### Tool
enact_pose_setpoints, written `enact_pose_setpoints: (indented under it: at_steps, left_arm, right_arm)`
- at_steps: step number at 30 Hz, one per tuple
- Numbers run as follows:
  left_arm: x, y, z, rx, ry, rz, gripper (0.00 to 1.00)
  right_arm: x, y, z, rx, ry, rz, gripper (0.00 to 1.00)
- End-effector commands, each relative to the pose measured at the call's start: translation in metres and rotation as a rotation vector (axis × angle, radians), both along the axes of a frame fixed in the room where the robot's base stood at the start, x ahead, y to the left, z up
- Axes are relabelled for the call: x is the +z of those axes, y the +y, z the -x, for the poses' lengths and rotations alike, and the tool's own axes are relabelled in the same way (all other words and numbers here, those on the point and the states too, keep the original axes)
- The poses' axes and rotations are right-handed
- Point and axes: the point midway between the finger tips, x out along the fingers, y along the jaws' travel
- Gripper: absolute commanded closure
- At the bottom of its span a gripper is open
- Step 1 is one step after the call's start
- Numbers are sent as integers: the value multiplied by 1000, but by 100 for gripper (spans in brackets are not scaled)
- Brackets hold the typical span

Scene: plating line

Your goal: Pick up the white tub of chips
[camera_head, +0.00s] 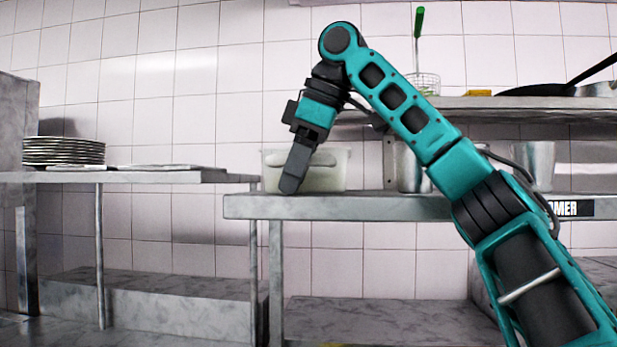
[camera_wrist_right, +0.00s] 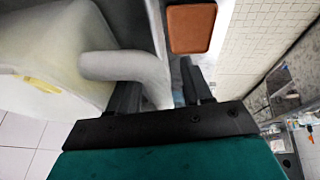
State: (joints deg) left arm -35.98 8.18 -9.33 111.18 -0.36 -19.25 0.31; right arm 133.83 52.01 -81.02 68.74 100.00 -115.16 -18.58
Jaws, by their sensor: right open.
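The white tub (camera_head: 331,174) stands on the metal counter, left of centre in the head view. In the right wrist view the tub (camera_wrist_right: 45,35) fills the upper left, with a yellow patch on it and a pale curved handle (camera_wrist_right: 130,68) sticking out. My right gripper (camera_head: 290,186) points down in front of the tub's left part and hides some of it. In the wrist view its fingers (camera_wrist_right: 158,80) are apart, and the handle reaches into the space between them. I cannot tell whether they touch it. My left gripper is not in view.
A stack of plates (camera_head: 63,151) stands on the left counter (camera_head: 215,176). Metal containers (camera_head: 532,163) stand to the right on the tub's counter (camera_head: 350,207). A shelf above holds a black pan (camera_head: 535,90) and a wire basket (camera_head: 424,82). A brown square piece (camera_wrist_right: 190,28) shows in the wrist view.

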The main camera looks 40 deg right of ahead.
Motion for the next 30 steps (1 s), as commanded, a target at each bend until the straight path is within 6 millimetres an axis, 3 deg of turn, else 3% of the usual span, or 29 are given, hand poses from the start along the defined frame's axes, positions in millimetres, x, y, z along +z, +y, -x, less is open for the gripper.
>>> enact_pose_setpoints:
  at_steps: [5, 20, 30]
  left_arm:
    - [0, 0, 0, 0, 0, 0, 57]
    - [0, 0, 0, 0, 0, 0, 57]
    - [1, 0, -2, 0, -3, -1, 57]
  right_arm:
    - [0, 0, 0, 0, 0, 0, 52]
    - [0, 0, 0, 0, 1, 1, 100]
    - [1, 0, 0, 1, -2, 2, 100]
